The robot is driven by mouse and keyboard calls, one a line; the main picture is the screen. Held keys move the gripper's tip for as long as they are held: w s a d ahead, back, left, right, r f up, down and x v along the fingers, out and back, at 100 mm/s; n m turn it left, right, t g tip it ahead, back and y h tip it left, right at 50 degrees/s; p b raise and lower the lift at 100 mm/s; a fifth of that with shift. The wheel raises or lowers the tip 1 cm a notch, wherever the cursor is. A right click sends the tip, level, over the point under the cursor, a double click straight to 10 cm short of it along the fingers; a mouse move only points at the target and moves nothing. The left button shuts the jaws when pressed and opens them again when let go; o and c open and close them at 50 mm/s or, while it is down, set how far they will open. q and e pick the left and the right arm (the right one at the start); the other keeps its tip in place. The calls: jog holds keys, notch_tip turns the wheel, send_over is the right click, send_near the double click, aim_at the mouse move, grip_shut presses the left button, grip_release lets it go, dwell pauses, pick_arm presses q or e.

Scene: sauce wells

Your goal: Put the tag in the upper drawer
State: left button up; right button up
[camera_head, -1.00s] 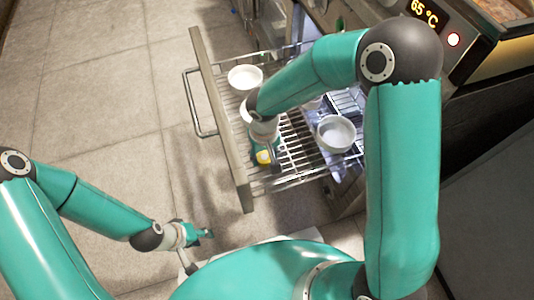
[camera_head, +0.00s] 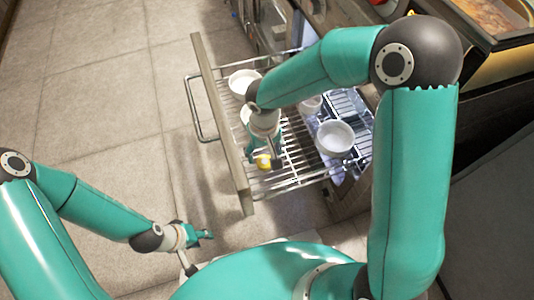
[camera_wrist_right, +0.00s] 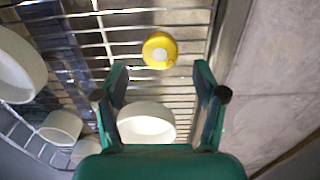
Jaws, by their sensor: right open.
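The round yellow tag (camera_head: 263,162) with a pale centre lies on the wire rack of a pulled-out drawer (camera_head: 222,120). In the right wrist view the tag (camera_wrist_right: 159,50) is just beyond my right fingertips, roughly centred between them, not gripped. My right gripper (camera_wrist_right: 161,78) is open and points down into the drawer; in the head view its wrist partly hides it. My left gripper (camera_head: 207,235) hangs low at the left, away from the drawer, with its jaws too small to judge.
White bowls stand in the drawer: one near the front panel (camera_head: 243,81), one at the right (camera_head: 334,138) and a smaller one (camera_head: 311,104) between. Another bowl (camera_wrist_right: 147,122) shows between my right fingers. Open tiled floor (camera_head: 100,90) lies left of the drawer.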

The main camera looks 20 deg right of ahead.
aim_at(265, 162)
notch_tip(265, 162, up, 8)
jog(key=p, duration=0.2)
jog(key=shift+f, duration=0.2)
dwell(0.3)
